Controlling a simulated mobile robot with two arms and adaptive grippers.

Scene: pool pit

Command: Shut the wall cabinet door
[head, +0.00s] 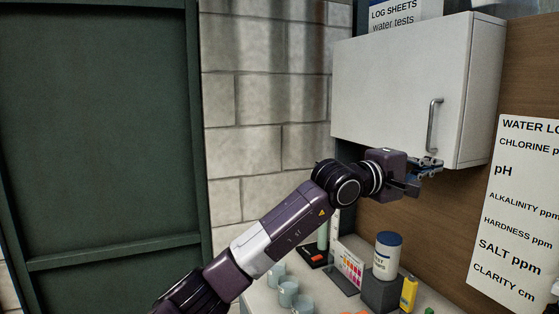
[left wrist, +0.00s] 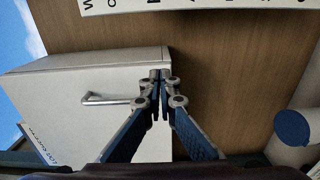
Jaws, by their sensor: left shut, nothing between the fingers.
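The white wall cabinet (head: 482,95) hangs on the brown wall at the upper right. Its door (head: 390,85) shows no clear gap in the head view and looks flush or nearly flush with the body. A grey vertical handle (head: 433,125) is near the door's right edge; it also shows in the left wrist view (left wrist: 105,98). My left gripper (head: 436,163) is shut and empty, just below the handle, by the door's lower right corner. In the left wrist view its fingertips (left wrist: 160,78) overlap the cabinet's edge; I cannot tell whether they touch it. My right gripper is out of view.
Below is a counter with a blue-lidded jar (head: 388,255) on a dark block, a yellow bottle (head: 409,292), a colour chart (head: 348,266) and several small cups. A water log sign (head: 520,215) is on the wall at right.

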